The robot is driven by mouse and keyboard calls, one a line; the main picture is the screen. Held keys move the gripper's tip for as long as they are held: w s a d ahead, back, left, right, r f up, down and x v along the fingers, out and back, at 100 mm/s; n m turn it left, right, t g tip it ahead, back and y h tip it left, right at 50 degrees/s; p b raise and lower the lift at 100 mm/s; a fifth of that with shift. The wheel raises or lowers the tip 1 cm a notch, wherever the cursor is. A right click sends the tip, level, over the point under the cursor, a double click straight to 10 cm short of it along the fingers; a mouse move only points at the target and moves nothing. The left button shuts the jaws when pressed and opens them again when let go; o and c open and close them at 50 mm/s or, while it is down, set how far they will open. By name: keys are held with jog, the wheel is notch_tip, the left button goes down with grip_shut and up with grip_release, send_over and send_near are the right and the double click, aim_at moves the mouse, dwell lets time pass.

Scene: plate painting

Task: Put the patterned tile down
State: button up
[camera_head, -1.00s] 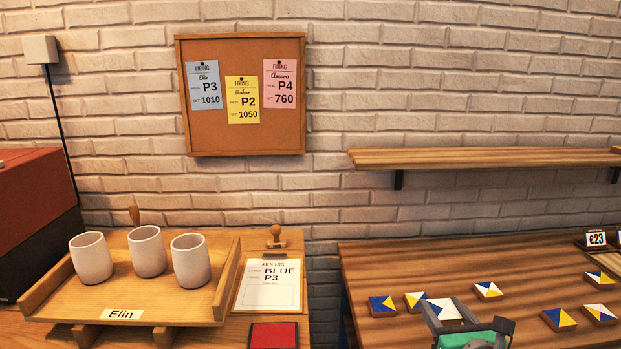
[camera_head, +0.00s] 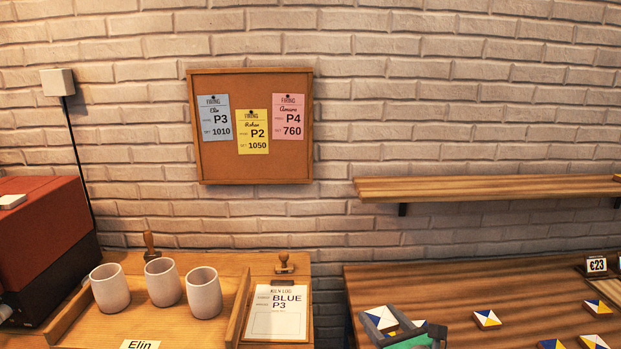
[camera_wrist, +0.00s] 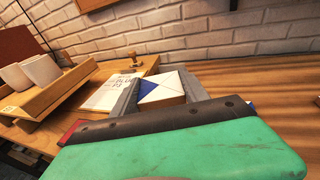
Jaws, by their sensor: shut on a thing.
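My gripper (camera_head: 400,322) is at the left part of the wooden table on the right, near the bottom of the head view. It is shut on the patterned tile (camera_head: 383,317), which is mostly white with blue. In the wrist view the tile (camera_wrist: 163,88) sits between the two grey fingers, white face up with a blue triangle at its left and a brown edge. Whether its underside touches the table cannot be told.
Several blue, white and yellow tiles lie on the table (camera_head: 450,290), one at its middle (camera_head: 487,319). A tray with three cups (camera_head: 204,293), a kiln log sheet (camera_head: 277,314) and a stamp (camera_head: 284,263) are on the left bench. A shelf (camera_head: 490,188) hangs above.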

jog(key=shift+w+r+p, duration=0.1)
jog(key=shift+r+p, duration=0.5)
jog(key=shift+p, duration=0.2)
jog(key=shift+f+p, duration=0.2)
jog(key=shift+p, duration=0.2)
jog(key=shift+f, duration=0.4)
